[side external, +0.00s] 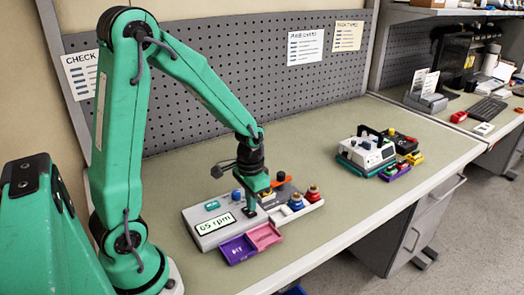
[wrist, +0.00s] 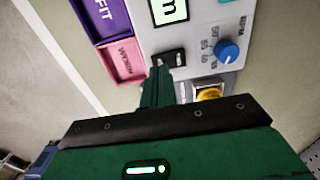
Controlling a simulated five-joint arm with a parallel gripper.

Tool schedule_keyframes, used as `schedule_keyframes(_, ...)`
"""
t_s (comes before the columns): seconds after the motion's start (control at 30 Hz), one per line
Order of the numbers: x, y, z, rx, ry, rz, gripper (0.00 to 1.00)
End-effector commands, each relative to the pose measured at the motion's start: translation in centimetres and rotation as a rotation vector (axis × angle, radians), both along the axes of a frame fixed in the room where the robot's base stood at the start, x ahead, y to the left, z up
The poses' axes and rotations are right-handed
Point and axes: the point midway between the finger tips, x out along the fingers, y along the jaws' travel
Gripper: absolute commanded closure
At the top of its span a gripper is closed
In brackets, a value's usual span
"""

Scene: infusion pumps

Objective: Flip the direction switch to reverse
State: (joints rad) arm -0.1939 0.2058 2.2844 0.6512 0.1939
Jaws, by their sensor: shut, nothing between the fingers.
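The pump (side external: 206,235) is a pale grey box on the bench with a display reading "65 rpm". In the wrist view its face (wrist: 203,38) shows a blue knob (wrist: 228,50) and a black switch (wrist: 176,57) below the display. I take this to be the direction switch; its position cannot be read. My gripper (side external: 249,212) points down over the pump, and its fingers are closed together and empty. In the wrist view the fingertips (wrist: 160,68) are at the switch's lower edge, partly covering it. I cannot tell whether they touch it.
A purple tray (side external: 237,249) and a pink tray (side external: 264,236) lie along the pump's front. A yellow part (wrist: 210,93) sits beside my fingers. Red and blue knobs (side external: 313,193) stand at the pump's right end. Another device (side external: 366,152) stands farther right, with clear bench between.

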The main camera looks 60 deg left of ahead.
Motion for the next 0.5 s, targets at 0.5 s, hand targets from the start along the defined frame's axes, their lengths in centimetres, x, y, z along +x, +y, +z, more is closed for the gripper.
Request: schedule_keyframes(0.5, -0.01, 0.0, -0.59, 0.0, 0.001, 0.0, 1.0)
